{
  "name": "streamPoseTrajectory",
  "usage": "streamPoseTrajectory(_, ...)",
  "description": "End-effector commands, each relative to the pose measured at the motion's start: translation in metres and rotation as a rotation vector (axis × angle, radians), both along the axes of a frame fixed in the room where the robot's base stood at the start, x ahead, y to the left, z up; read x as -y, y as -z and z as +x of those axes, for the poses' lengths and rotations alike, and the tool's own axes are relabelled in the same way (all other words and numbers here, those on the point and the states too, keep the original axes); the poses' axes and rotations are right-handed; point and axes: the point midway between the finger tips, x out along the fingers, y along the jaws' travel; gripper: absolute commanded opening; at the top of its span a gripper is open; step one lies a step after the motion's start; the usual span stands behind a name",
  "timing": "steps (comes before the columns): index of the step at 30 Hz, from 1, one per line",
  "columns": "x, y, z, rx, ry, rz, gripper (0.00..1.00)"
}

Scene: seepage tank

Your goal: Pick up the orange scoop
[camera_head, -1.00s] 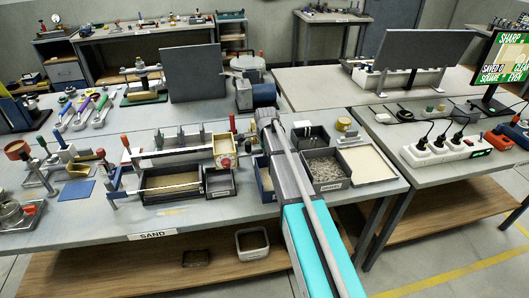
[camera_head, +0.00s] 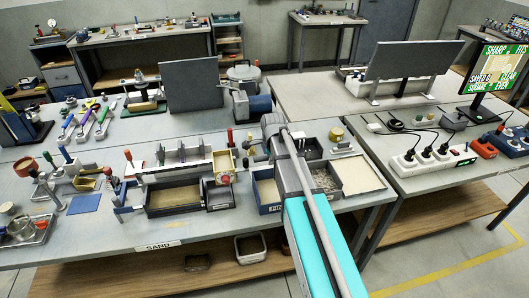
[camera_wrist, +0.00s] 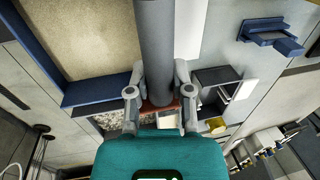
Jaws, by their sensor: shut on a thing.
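My gripper (camera_wrist: 160,100) shows in the wrist view with both grey fingers closed in around a small reddish-orange piece (camera_wrist: 158,107), which fits the orange scoop. A grey cylinder in front hides most of this piece, so its full shape cannot be told. In the head view my arm reaches over the bench from the lower right. The arm's own links cover the fingertips and what they hold there.
A blue tray (camera_head: 262,209), a gravel tray (camera_head: 315,188) and a pale-filled tray (camera_head: 370,191) stand close around my arm. A dark sand box (camera_head: 150,211) lies to the left. A dark panel (camera_head: 193,110) stands behind. The bench front (camera_head: 110,245) is mostly clear.

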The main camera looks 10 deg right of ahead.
Motion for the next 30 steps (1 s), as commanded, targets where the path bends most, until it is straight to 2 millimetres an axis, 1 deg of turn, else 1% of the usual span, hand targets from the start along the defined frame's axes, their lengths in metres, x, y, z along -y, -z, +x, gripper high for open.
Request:
streamPoseTrajectory(1,0.003,-0.009,-0.015,0.0,0.001,0.0,0.0)
streamPoseTrajectory(3,0.006,-0.014,-0.026,0.0,0.001,0.0,0.0)
streamPoseTrajectory(6,0.01,-0.019,-0.039,0.0,0.001,0.0,0.0)
streamPoseTrajectory(10,0.013,-0.024,-0.051,0.0,0.0,0.0,0.0)
streamPoseTrajectory(16,0.015,-0.027,-0.059,0.0,0.0,0.0,0.0)
streamPoseTrajectory(30,0.015,-0.027,-0.059,0.0,-0.001,0.0,0.0)
